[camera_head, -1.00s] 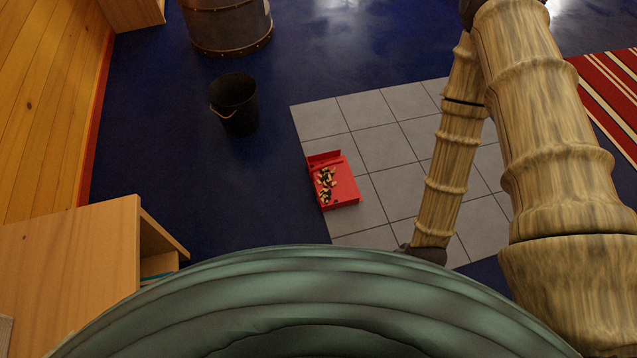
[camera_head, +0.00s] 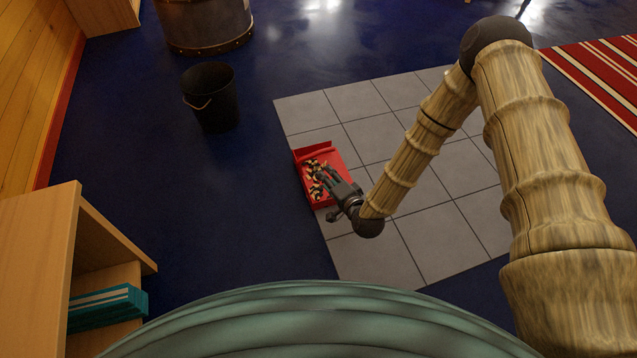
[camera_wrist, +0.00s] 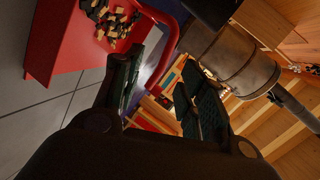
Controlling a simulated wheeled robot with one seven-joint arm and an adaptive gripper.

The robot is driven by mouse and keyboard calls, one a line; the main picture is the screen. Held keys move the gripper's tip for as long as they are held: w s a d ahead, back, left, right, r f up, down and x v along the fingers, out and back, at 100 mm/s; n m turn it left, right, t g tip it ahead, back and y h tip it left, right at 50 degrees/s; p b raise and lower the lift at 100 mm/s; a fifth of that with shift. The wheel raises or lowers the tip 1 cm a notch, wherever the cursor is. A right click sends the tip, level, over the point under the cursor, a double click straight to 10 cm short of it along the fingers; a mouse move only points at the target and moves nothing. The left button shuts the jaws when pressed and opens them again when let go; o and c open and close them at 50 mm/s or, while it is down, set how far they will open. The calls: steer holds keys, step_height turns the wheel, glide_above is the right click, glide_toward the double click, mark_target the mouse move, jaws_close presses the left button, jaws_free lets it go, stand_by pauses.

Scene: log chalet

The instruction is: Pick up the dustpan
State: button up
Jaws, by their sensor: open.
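The red dustpan (camera_head: 336,158) lies on the grey tiles at their left edge, with dark and tan bits of debris (camera_head: 312,185) in it. In the wrist view the dustpan (camera_wrist: 68,48) fills the upper left, and a curved red bar of it (camera_wrist: 172,38) reaches toward the space between my fingers. My gripper (camera_head: 323,178) is over the dustpan's lower right side in the head view and covers part of it. In the wrist view my gripper (camera_wrist: 160,68) has its two fingers spread apart, with nothing clamped between them. Whether a finger touches the dustpan I cannot tell.
A black bucket (camera_head: 211,97) stands on the blue floor up and left of the dustpan, with a metal barrel (camera_head: 205,24) behind it. A wooden shelf (camera_head: 38,262) with teal books (camera_head: 108,308) is at lower left. Tiles (camera_head: 405,225) right of the dustpan are bare.

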mark_target(315, 156)
steer(key=shift+m+t, duration=0.5)
steer(key=shift+t, duration=0.1)
steer(key=b+x, duration=0.4)
steer(key=x, duration=0.2)
steer(key=b+x, duration=0.4)
steer(key=x, duration=0.3)
steer(key=shift+d+r, duration=0.1)
steer(key=shift+d, duration=0.15)
steer(key=shift+w+a+r, duration=0.1)
steer(key=shift+w, duration=0.25)
jaws_close()
